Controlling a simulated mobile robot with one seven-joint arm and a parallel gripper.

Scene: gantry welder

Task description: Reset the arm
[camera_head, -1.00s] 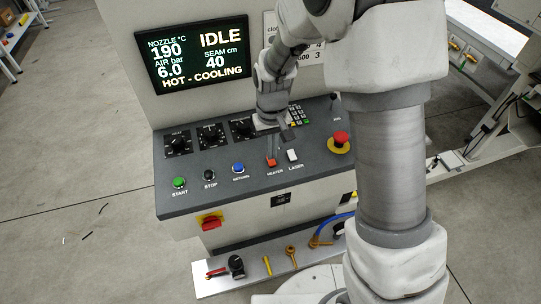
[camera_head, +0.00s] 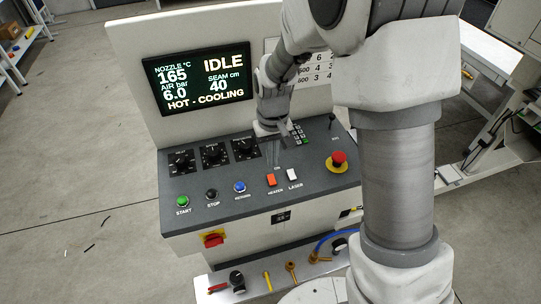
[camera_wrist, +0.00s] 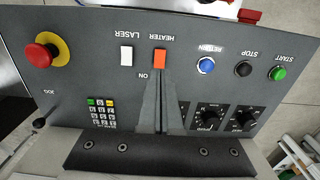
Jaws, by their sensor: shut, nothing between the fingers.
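My gripper (camera_head: 272,160) is over the control panel (camera_head: 320,188), above the orange heater switch (camera_head: 271,180). Its fingers are shut with nothing between them. In the wrist view the shut fingertips (camera_wrist: 160,80) point at the heater switch (camera_wrist: 160,58), just short of it in the picture. Whether they touch the panel I cannot tell. The white laser switch (camera_head: 292,174) is to the right of the heater switch. My arm hides part of the keypad (camera_head: 299,134) and of the panel's right side in the head view.
The screen (camera_head: 200,78) reads IDLE, nozzle 165, air 6.0, seam 40, HOT - COOLING. Knobs (camera_head: 213,154), green (camera_head: 183,201), black and blue buttons, and a red emergency stop (camera_head: 338,158) stand on the panel. A red switch (camera_head: 213,239) and a lower shelf with valves (camera_head: 237,278) are in front.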

